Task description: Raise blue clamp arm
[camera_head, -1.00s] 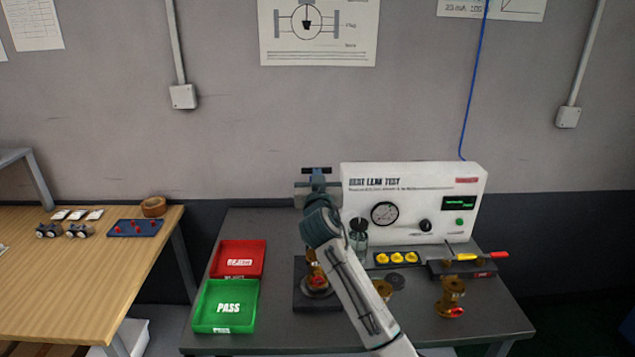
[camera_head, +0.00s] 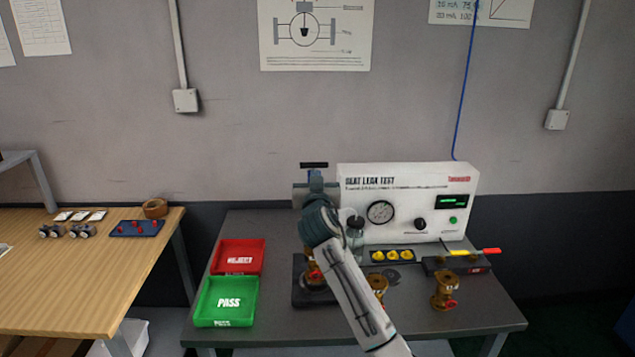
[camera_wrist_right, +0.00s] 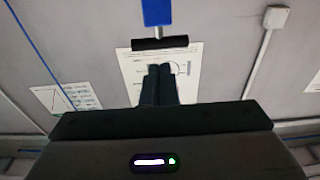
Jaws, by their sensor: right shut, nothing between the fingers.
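The blue clamp arm (camera_head: 314,176) stands upright behind my right gripper in the head view, with a black crossbar handle (camera_head: 314,165) at its top. Its lower part is hidden by my gripper and wrist. In the right wrist view the blue arm (camera_wrist_right: 157,12) comes down from the top edge and ends in the black handle (camera_wrist_right: 160,43). My right gripper (camera_head: 316,188) is shut and empty. Its fingertips (camera_wrist_right: 160,70) lie just below the handle in the wrist view; I cannot tell whether they touch it. My left gripper is not in view.
The white seat leak tester (camera_head: 405,200) stands just right of my gripper. A brass valve (camera_head: 313,272) on a dark base is partly behind my forearm; another (camera_head: 444,290) stands at right. Red reject (camera_head: 238,257) and green pass (camera_head: 226,301) trays lie left.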

